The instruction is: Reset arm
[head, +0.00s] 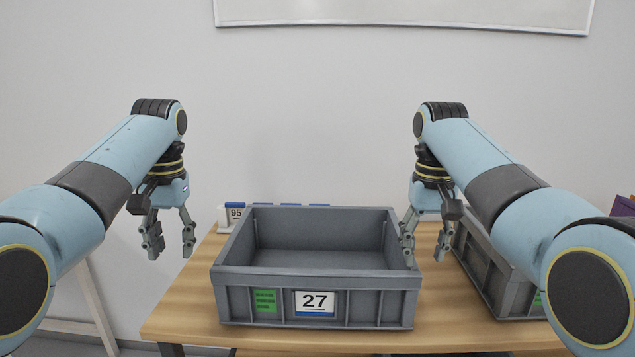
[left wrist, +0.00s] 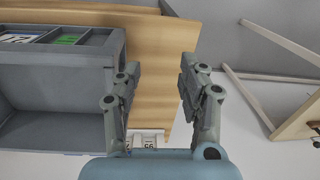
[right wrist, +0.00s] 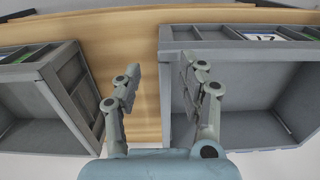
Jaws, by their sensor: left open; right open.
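My left gripper (head: 171,247) hangs open and empty, fingers down, left of the grey crate labelled 27 (head: 318,283), beyond the table's left edge in the head view. In the left wrist view its two fingers (left wrist: 155,95) are apart with nothing between them. My right gripper (head: 424,250) hangs open and empty by the right wall of crate 27, between it and a second grey crate (head: 490,270). In the right wrist view its fingers (right wrist: 157,92) are apart, one of them over the rim of a crate (right wrist: 225,48). The inside of crate 27 looks empty.
The wooden table (head: 185,300) carries both crates. A small white holder labelled 95 (head: 235,212) and blue-topped items stand behind crate 27. A purple object (head: 622,206) shows at the far right. A wooden frame (left wrist: 290,50) stands off the table's left side.

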